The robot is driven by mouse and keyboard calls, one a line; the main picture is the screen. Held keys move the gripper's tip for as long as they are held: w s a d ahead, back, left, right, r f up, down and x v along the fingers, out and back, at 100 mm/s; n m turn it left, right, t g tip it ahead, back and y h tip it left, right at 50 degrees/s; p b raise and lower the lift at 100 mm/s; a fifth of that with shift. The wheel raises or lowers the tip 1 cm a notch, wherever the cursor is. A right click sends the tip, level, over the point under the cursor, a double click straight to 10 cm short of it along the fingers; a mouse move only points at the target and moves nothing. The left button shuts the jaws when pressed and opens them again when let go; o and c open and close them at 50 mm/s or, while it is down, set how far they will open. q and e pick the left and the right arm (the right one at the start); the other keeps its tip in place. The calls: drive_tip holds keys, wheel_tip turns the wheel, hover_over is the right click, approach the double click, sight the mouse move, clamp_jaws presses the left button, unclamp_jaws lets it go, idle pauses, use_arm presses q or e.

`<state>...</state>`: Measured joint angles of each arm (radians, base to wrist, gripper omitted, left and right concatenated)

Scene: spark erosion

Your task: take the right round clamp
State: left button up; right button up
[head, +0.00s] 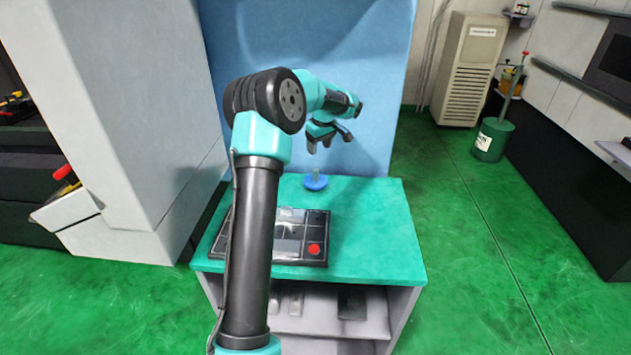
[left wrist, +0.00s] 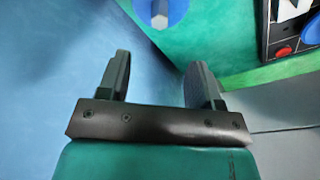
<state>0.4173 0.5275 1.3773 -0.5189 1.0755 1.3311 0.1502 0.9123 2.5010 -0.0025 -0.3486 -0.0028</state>
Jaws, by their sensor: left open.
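A blue round piece with a pale metal stub (head: 316,182) stands on the green-topped table near its back edge. My right gripper is not in view.
A dark compartmented tray (head: 287,262) with a red round piece (head: 314,249) lies at the table's front left, partly behind my left arm. A blue panel (head: 370,90) rises behind the table. The table's right side (head: 375,230) is clear.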

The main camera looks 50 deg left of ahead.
sight(316, 169)
use_arm(q)
drive_tip(key=f, duration=0.5)
drive_tip(key=a+f, duration=0.1)
drive_tip(key=f, duration=0.2)
drive_tip(key=shift+a, duration=0.1)
drive_tip(key=shift+f, duration=0.1)
drive_tip(key=shift+a+f, duration=0.25)
drive_tip(key=shift+f, duration=1)
drive_tip(key=shift+a+f, duration=0.25)
drive_tip(key=shift+f, duration=0.95)
drive_tip(key=shift+c, duration=0.3)
clamp_jaws()
